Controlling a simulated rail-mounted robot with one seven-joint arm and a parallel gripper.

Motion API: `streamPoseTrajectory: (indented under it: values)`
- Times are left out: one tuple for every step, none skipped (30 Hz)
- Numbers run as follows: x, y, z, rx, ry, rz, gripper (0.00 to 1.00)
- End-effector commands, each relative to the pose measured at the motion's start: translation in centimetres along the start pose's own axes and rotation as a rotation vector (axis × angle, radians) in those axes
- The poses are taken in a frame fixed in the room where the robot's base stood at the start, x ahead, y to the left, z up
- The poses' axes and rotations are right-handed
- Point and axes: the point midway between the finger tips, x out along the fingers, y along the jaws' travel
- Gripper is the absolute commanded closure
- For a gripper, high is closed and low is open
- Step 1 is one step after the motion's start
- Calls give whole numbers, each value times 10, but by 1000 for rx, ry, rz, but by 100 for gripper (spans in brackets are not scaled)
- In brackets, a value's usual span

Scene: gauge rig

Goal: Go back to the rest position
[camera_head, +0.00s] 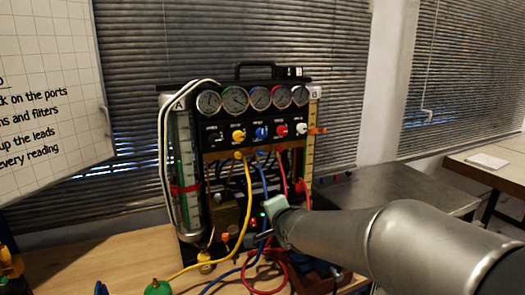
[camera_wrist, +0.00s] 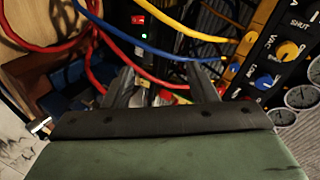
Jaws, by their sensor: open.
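My gripper shows in the wrist view (camera_wrist: 164,82) with its two dark fingers apart and nothing clearly held between them. In the head view my grey arm reaches in from the lower right, and the pale green gripper body is in front of the lower part of the gauge rig (camera_head: 255,133). The fingertips are hard to make out there. In the wrist view, a red hose (camera_wrist: 105,82) and a blue hose (camera_wrist: 130,42) pass close to the fingers. I cannot tell whether they touch.
The rig has several round gauges and coloured knobs, including a yellow knob (camera_wrist: 288,51). A yellow hose (camera_head: 246,205) hangs in front of it to the wooden bench (camera_head: 110,262). A grey metal table (camera_head: 400,190) stands right of the rig. A whiteboard (camera_head: 50,90) is at left.

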Motion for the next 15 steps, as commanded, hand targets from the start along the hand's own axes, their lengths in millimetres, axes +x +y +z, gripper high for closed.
streamPoseTrajectory:
  values:
    - [-3, 28, 8, -105, -2, 102, 48]
    - [-7, 46, 9, -166, -5, 164, 48]
    - [-14, 67, 10, -245, -11, 244, 48]
    - [-21, 82, 9, -302, -20, 302, 48]
    - [-29, 97, 9, -357, -32, 357, 48]
    - [-41, 115, 9, -427, -53, 428, 48]
    - [-52, 128, 8, -476, -73, 479, 48]
    - [-62, 139, 8, -523, -97, 525, 48]
    - [-78, 154, 9, -580, -134, 583, 48]
    - [-90, 165, 10, -620, -167, 624, 48]
    - [-102, 175, 11, -659, -203, 660, 48]
    - [-119, 187, 13, -703, -257, 702, 48]
    - [-132, 197, 15, -734, -302, 729, 48]
    - [-144, 205, 18, -762, -348, 751, 48]
    - [-160, 216, 22, -795, -414, 771, 48]
